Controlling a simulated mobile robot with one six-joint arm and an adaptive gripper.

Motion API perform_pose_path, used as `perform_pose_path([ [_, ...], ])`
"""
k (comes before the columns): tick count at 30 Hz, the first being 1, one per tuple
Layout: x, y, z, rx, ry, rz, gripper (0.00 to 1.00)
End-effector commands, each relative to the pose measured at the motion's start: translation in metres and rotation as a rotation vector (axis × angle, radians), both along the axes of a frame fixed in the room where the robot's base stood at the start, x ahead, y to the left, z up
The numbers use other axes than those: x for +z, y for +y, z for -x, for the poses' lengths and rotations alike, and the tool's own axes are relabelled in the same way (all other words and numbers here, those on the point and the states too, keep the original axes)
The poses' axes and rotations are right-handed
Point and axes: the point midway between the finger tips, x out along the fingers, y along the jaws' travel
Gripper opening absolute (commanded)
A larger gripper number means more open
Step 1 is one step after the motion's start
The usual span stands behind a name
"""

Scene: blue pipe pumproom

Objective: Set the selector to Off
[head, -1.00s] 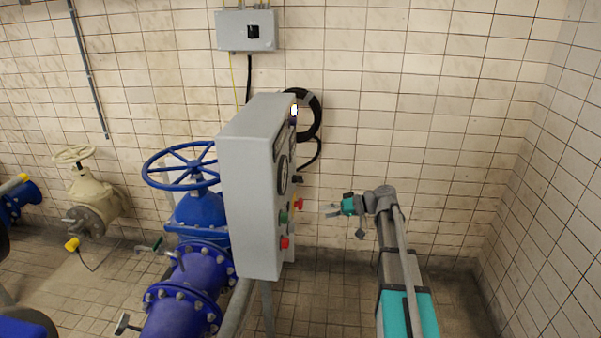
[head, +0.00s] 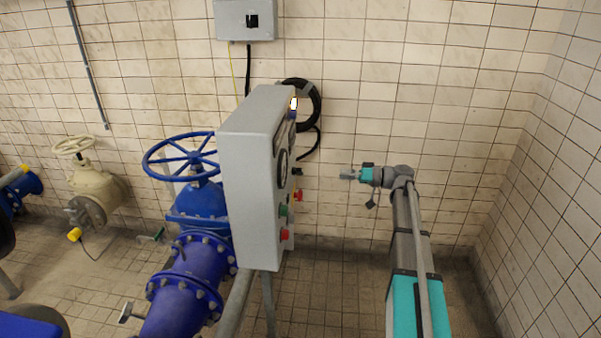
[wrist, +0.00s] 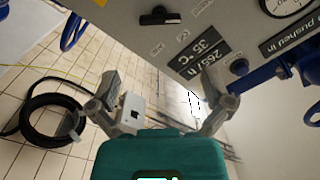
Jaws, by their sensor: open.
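A grey control cabinet (head: 248,190) stands left of my gripper, its front face turned right and seen edge-on in the head view. In the wrist view, its panel (wrist: 120,28) carries a black bar-shaped knob (wrist: 160,16) with small labels around it, which looks like the selector. The label text is too small to read, so its setting cannot be told. A second black knob (wrist: 238,67) sits by the displays. My gripper (head: 345,175) is open and empty, to the right of the panel and apart from it. Its spread fingers also show in the wrist view (wrist: 162,80).
Green (head: 284,210) and red (head: 285,235) buttons stick out of the panel. A grey box (head: 244,20) with a black switch and a coiled hose (head: 314,105) hang on the wall.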

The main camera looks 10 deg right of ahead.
Motion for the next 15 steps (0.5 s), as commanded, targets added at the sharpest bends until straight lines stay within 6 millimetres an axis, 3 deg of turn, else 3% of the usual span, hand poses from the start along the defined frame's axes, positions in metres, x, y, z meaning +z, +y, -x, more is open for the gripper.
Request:
perform_pose_path([
  [8,0.000,0.027,-0.008,0.002,0.001,0.000,1.00],
  [15,0.000,0.062,-0.019,0.001,0.001,0.000,1.00],
])
